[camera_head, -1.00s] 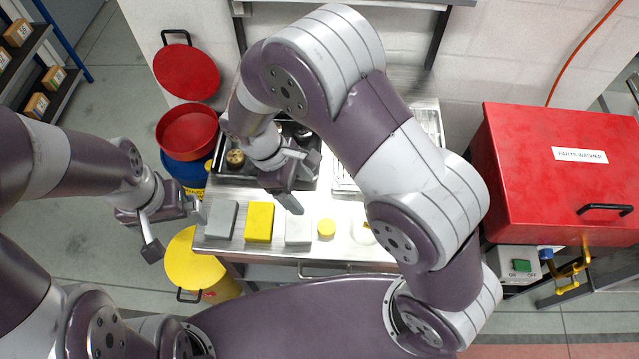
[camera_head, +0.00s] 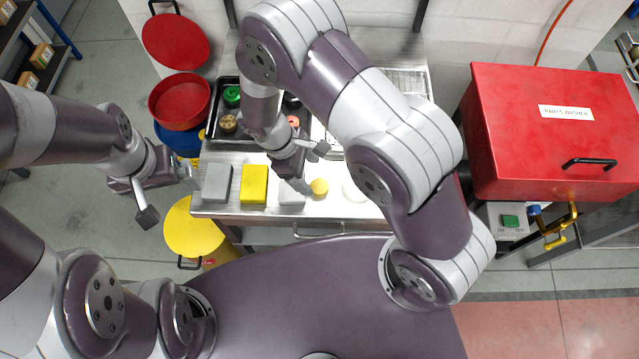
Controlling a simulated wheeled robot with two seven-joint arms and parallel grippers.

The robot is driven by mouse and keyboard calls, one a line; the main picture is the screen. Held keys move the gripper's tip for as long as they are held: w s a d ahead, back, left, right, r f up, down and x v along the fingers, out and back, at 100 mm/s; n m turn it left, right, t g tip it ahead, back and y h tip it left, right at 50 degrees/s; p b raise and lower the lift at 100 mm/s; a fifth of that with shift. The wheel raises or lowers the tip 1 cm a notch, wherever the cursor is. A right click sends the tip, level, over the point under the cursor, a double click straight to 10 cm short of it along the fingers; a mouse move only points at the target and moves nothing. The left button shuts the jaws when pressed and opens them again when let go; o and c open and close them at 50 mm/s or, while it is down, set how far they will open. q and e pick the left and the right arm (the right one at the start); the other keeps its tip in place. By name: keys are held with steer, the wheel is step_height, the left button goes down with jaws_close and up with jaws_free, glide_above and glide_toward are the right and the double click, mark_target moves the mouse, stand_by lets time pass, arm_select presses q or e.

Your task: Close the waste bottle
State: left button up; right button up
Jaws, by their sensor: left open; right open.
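A small round yellow cap (camera_head: 319,187) lies near the front edge of the steel bench. Right of it is a pale round thing (camera_head: 353,191), possibly the waste bottle seen from above; my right arm partly covers it, and I cannot make out its opening. My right gripper (camera_head: 311,168) is open and empty above the bench, just behind and left of the yellow cap in the picture. My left gripper (camera_head: 169,198) is open and empty off the bench's left edge, near the yellow bin.
Grey (camera_head: 217,183), yellow (camera_head: 253,184) and white (camera_head: 291,194) blocks sit along the bench front. A dark tray (camera_head: 222,143) of parts is behind them. A yellow-lidded bin (camera_head: 193,230) and an open red-lidded can (camera_head: 180,102) stand left; a red parts washer (camera_head: 540,150) stands right.

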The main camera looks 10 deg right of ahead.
mark_target(319, 186)
steer(key=shift+w, duration=0.1)
steer(key=shift+f, duration=0.1)
steer(key=x, duration=0.1)
steer(key=p+x, duration=0.1)
steer(key=x, duration=0.2)
steer(key=shift+s+d+f+p, duration=0.2)
steer(key=shift+s+d+p, duration=0.05)
steer(key=shift+s+p, duration=0.15)
steer(key=shift+w+f, duration=0.1)
steer(key=shift+f, duration=0.15)
steer(key=shift+c, duration=0.6)
steer(key=c, duration=1)
